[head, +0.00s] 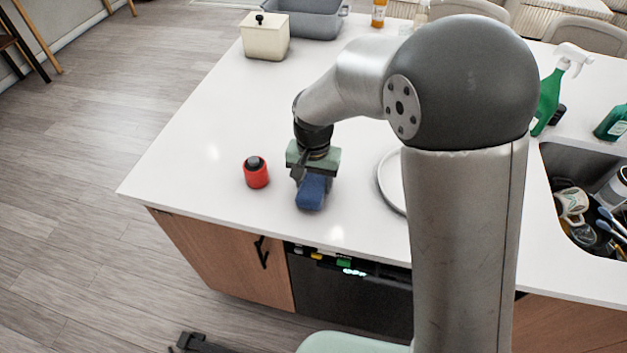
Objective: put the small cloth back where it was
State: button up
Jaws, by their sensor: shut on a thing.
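A small blue cloth (311,193), folded into a compact bundle, is at my gripper (308,180) in the head view. My gripper points down over the front left part of the white island counter and is shut on the cloth. The cloth's upper part is hidden by the gripper. I cannot tell whether its underside touches the counter.
A red container with a black top (256,173) stands just left of my gripper. A white plate (388,184), partly hidden by my arm, lies to the right. A cream canister (265,37) and grey tub (307,18) stand at the back. The sink (560,165) holds dishes at right.

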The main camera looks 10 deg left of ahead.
jog(key=shift+f, duration=0.5)
jog(key=shift+f, duration=0.2)
jog(key=o, duration=1)
jog(key=shift+c, duration=0.2)
jog(key=shift+r, duration=0.15)
